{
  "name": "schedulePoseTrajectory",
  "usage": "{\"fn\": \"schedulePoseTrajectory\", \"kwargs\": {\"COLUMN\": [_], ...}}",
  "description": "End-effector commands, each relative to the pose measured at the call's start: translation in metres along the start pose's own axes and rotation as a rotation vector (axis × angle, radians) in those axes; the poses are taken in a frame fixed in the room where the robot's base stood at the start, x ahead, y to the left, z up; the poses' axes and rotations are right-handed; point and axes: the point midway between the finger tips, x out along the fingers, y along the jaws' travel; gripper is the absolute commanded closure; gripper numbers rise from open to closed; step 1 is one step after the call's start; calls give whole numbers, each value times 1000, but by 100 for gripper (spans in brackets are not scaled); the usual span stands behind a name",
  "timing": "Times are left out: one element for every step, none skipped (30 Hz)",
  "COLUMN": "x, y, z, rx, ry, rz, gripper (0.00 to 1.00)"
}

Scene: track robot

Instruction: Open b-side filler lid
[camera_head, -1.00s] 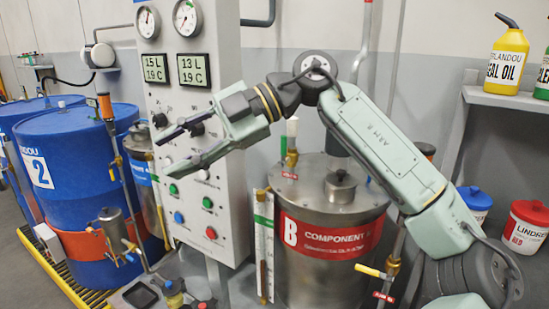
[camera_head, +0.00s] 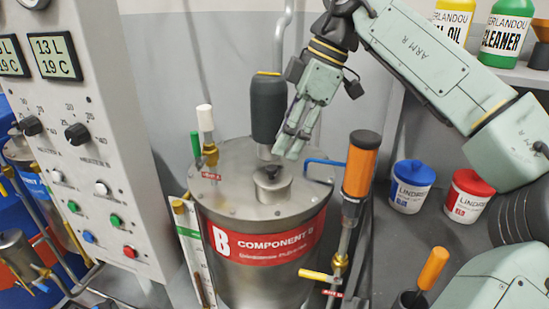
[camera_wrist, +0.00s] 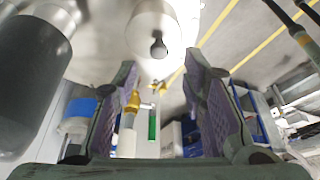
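The B-side tank (camera_head: 225,205) is a steel drum with a red "B COMPONENT" label. Its filler lid (camera_head: 271,188), a small round steel cap with a dark knob, sits closed on the tank top. My gripper (camera_head: 290,148) points down just above and slightly right of the lid in the head view. In the wrist view the filler lid (camera_wrist: 155,24) and its knob (camera_wrist: 158,48) show at the top centre, beyond the fingertips of my gripper (camera_wrist: 160,76). The fingers are spread apart with nothing between them. Contact with the lid is not visible.
A dark grey cylinder (camera_head: 267,108) stands on the tank just left of my gripper. A blue handle (camera_head: 325,161) and an orange-topped tube (camera_head: 360,165) are to the right. A white-topped valve (camera_head: 206,125) is at the left. The control panel (camera_head: 85,150) stands further left.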

Motion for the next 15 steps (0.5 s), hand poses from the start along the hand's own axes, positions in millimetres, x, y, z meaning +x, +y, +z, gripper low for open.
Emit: {"fn": "schedulePoseTrajectory", "kwargs": {"x": [10, 15, 23, 28, 33, 38, 42, 46, 50, 53, 55, 57, 58, 59, 60], "y": [-1, -1, -1, -1, -1, -1, -1, 0, 0, 0, 0, 0, 0, 0, 0], "z": [0, -1, -1, -1, -1, -1, -1, -1, -1, -1, -1, -1, -1, -1, -1], "rx": [-3, -2, -3, -3, -4, -3, -2, -2, -2, -2, -3, -3, -3, -3, -3], "ry": [2, 2, 2, 2, 2, 3, 2, 2, 2, 2, 2, 2, 3, 3, 2], "rz": [-3, -3, -3, -2, -2, -2, -3, -1, -1, -1, -1, 0, 0, 0, 1], "gripper": [62, 62, 62, 62, 62, 62, 62, 62, 62, 62, 62, 62, 62, 62, 62]}}
